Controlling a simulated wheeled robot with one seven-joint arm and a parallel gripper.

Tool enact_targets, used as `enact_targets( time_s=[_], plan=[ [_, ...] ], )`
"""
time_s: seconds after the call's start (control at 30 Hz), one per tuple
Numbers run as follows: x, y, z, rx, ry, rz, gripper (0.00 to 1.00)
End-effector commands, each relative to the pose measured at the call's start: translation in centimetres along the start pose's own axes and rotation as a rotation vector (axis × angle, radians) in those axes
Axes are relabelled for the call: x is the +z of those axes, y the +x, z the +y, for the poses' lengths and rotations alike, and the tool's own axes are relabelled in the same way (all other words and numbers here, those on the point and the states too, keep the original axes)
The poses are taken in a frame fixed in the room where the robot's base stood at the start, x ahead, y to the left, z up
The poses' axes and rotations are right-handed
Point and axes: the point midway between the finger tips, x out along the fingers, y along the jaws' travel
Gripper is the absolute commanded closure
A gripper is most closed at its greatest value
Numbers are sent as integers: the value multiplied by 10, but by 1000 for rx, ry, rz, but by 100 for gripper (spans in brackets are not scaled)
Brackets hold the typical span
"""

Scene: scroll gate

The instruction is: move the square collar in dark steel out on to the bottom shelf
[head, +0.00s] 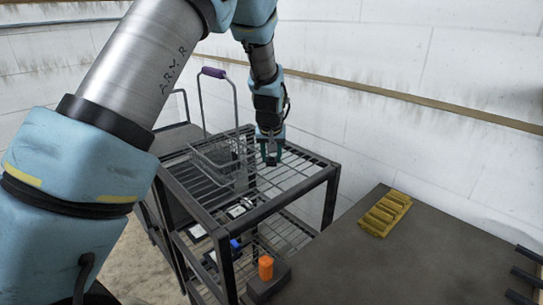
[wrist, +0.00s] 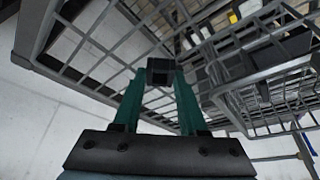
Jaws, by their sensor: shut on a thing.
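My gripper (head: 270,158) points down over the top wire rack of a dark shelf unit, to the right of a wire basket. In the wrist view its green fingers (wrist: 160,72) are shut on a small dark block-like piece (wrist: 160,64), which looks like the square dark steel collar. Its full shape and any hole are hidden by the fingers. The piece is above the rack bars; I cannot tell whether it touches them. A lower wire shelf (head: 290,232) shows through and below the top rack.
The wire basket (head: 212,152) with a tall purple-topped handle (head: 213,72) stands close left of my gripper. Small pale and blue items lie lower in the unit.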

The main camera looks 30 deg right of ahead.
Motion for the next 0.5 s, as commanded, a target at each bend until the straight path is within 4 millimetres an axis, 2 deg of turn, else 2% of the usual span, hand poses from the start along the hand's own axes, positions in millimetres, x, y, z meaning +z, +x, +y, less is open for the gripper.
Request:
enact_targets(
  time_s=[0.13, 0.17, 0.2, 0.27, 0.5],
  plan=[
    [2, 4, 0, 0, 0, 0, 100],
    [1, 3, 0, 0, 0, 0, 55],
    [1, 2, 0, 0, 0, 0, 50],
    [1, 2, 0, 0, 0, 0, 46],
    [1, 1, 0, 0, 0, 0, 46]
  ],
)
